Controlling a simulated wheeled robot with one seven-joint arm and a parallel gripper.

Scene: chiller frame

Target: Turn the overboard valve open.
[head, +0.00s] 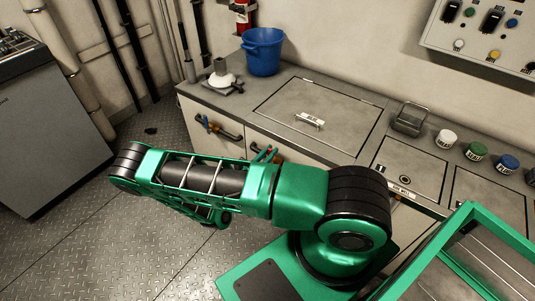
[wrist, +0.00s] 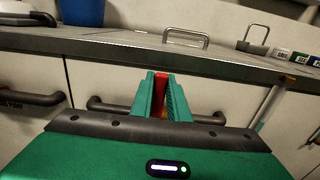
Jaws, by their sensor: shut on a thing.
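My gripper (wrist: 160,92) has its two green fingers closed around a narrow red lever (wrist: 161,87), which stands upright between them. A dark pipe (wrist: 102,104) runs behind the fingers along the cabinet front, and the lever seems to belong to a valve on it. In the head view, my gripper (head: 265,155) is at the cabinet front below the counter edge, partly hidden by my arm. A label that would name this valve does not show. Another valve (head: 217,128) on a dark pipe, with a yellowish part, is farther left on the cabinet front.
The counter (head: 262,82) overhangs the cabinet front just above my gripper. A blue bucket (head: 263,52), a lid with a handle (head: 318,108) and several labelled jars stand or lie on it.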

